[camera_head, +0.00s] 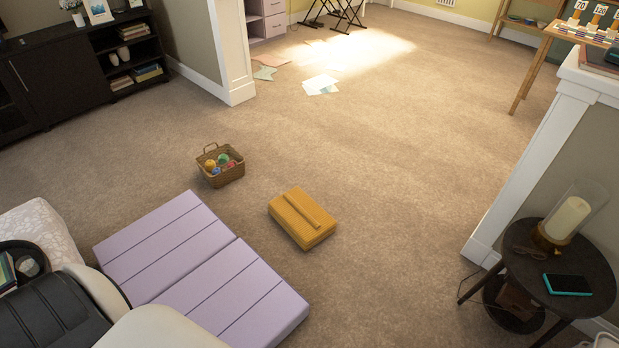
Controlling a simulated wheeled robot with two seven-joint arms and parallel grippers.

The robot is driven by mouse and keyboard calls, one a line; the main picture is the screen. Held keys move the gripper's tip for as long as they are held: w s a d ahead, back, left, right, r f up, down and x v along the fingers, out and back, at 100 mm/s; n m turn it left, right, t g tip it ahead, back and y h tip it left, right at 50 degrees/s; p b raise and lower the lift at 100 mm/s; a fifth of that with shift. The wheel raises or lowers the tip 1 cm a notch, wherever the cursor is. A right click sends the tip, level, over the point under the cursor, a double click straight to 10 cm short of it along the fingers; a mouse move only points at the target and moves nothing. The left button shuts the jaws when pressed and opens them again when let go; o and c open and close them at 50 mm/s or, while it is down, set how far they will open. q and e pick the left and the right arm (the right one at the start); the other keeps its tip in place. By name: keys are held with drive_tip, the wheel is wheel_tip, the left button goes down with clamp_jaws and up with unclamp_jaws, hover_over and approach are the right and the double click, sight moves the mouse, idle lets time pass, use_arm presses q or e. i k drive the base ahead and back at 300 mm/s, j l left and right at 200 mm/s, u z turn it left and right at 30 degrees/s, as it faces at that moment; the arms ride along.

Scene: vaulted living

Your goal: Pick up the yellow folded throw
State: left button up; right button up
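The yellow folded throw (300,220) lies on the carpet near the middle of the view. It is a thick, squarish folded bundle with a narrow band across its top, turned at an angle. Nothing covers it and its upper face shows whole. Neither of my grippers is in view, so I cannot see where they are relative to the throw.
A lavender panelled low piece (190,250) lies left of the throw. A wicker basket with coloured balls (222,176) stands behind-left. A dark round side table (535,285) with a candle and a phone stands at right, beside a half wall (525,165). Carpet right of the throw is clear.

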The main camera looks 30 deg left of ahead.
sight(307, 222)
drive_tip(key=i+l+u, duration=0.1)
drive_tip(key=i, duration=0.65)
drive_tip(key=i+l+u, duration=0.15)
drive_tip(key=i, duration=0.65)
drive_tip(key=i+u, duration=0.25)
drive_tip(key=u, duration=0.15)
drive_tip(key=i+l+u, duration=0.1)
drive_tip(key=i+u, duration=0.15)
drive_tip(key=u, duration=0.15)
drive_tip(key=i+l+u, duration=0.15)
drive_tip(key=u, duration=0.3)
drive_tip(key=i+l+u, duration=0.5)
drive_tip(key=u, duration=0.3)
